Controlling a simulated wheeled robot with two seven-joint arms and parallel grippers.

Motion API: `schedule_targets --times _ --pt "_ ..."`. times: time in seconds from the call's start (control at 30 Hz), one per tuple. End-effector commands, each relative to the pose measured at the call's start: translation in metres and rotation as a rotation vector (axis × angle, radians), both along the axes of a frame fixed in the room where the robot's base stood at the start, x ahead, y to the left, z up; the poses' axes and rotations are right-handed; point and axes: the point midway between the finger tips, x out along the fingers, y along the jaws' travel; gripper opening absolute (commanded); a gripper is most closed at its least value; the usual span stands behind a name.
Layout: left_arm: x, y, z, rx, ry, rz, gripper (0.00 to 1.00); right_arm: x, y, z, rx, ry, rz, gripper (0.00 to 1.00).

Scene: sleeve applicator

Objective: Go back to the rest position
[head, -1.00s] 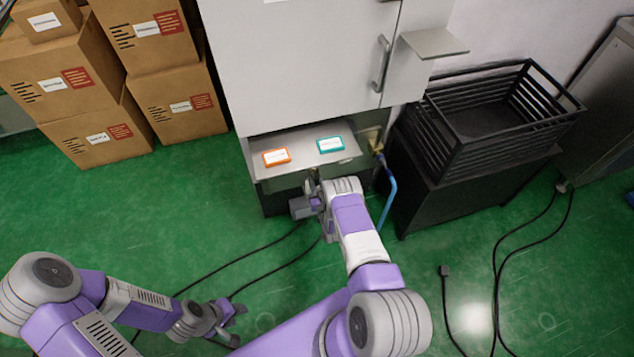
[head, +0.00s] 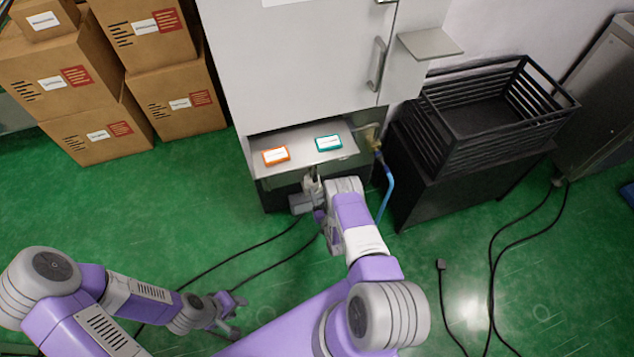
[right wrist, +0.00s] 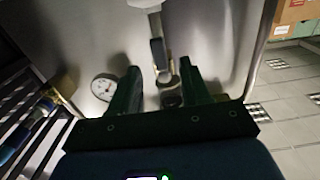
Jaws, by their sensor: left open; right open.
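My right arm reaches to the front of a grey cabinet machine (head: 310,60). My right gripper (head: 322,218) is just below the machine's front shelf, beside a small grey fitting (head: 300,203) under it; the arm partly hides it. In the right wrist view its two dark fingers (right wrist: 160,85) are apart, with a dark lever-like part (right wrist: 159,54) of the machine seen between them. I cannot tell contact from this view. My left gripper (head: 235,315) is open and empty, low over the green floor at the bottom left.
A black crate (head: 490,115) stands on a dark stand at right. Cartons (head: 85,130) are stacked at left. Cables (head: 495,260) cross the floor.

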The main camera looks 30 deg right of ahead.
Motion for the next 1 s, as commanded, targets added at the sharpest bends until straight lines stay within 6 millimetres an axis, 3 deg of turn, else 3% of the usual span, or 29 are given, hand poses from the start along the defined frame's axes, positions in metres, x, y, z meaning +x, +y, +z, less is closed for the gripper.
schedule_targets --times 0.17,0.73,0.87,1.0 --pt "0.000 0.000 0.004 0.000 0.000 0.000 0.43 -0.010 0.002 0.000 -0.001 0.000 0.000 0.47" --pt "0.000 0.000 0.004 0.000 0.000 0.000 0.43 -0.009 0.002 0.001 0.007 0.015 -0.004 0.47" --pt "0.000 0.000 0.012 0.000 0.000 0.000 0.43 -0.007 0.007 0.004 0.068 0.138 -0.020 0.47" --pt "0.000 0.000 0.027 0.000 0.000 0.000 0.43 -0.016 0.034 0.012 0.214 0.410 -0.027 0.47"
